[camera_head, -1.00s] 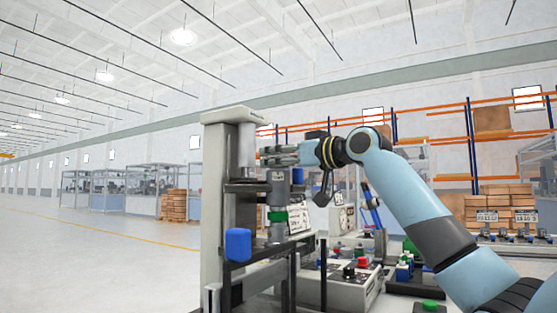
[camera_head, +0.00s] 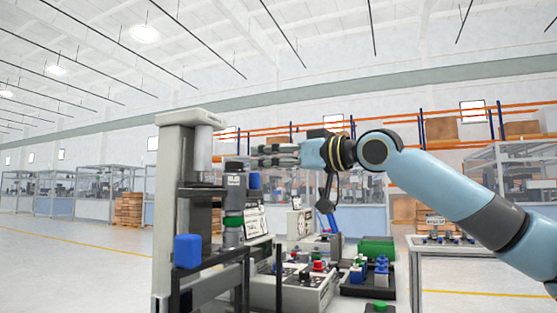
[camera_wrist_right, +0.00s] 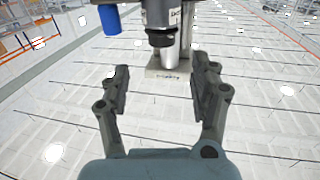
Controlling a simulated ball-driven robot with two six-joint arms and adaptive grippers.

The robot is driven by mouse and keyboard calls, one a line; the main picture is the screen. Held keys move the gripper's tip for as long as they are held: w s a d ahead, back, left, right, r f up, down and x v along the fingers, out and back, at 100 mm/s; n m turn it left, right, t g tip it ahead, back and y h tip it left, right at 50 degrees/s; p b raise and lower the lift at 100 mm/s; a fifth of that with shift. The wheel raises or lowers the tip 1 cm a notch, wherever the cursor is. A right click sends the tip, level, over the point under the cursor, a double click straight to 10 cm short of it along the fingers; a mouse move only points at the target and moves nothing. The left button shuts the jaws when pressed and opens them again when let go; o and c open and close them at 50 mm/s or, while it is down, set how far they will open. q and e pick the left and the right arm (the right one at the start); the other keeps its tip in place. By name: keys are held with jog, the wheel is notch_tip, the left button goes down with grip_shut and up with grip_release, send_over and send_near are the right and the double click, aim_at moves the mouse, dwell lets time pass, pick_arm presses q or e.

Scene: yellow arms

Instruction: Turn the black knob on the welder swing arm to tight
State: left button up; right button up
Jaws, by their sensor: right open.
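The welder (camera_head: 171,190) stands left of centre in the head view, with a tall pale column. Its swing arm carries an upright grey cylinder with a label (camera_head: 236,182), topped by a black knob (camera_head: 236,165). In the right wrist view, which appears upside down, the black knob (camera_wrist_right: 162,39) is at the top centre, beyond the fingertips. My right gripper (camera_head: 254,155) points left, slightly above and right of the knob, apart from it. Its two fingers (camera_wrist_right: 163,80) are spread with nothing between them. My left gripper is not in view.
A control box (camera_head: 300,290) with coloured buttons stands to the lower right. Shelving and machine cells are farther back. The floor at left is clear.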

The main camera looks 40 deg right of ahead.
aim_at(234, 163)
jog(key=shift+v, duration=0.8)
jog(key=shift+a, duration=0.1)
jog(key=w+a+p, duration=0.1)
jog(key=w+p, duration=0.2)
jog(key=p, duration=0.5)
jog(key=w+a+n+y+p, duration=0.1)
jog(key=w+p, duration=0.2)
jog(key=p, duration=0.6)
jog(key=w+a+y+p, duration=0.1)
jog(key=w+p, duration=0.3)
jog(key=p, duration=0.4)
jog(key=shift+w+a+r+g+p, duration=0.1)
jog(key=shift+a+r+g+p, duration=0.1)
jog(key=shift+a+g+p, duration=0.15)
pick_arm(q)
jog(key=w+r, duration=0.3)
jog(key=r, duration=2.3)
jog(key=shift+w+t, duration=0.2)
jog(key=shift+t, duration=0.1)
pick_arm(e)
jog(key=shift+w+a+f, duration=0.15)
jog(key=shift+w+a, duration=0.05)
jog(key=shift+w, duration=0.35)
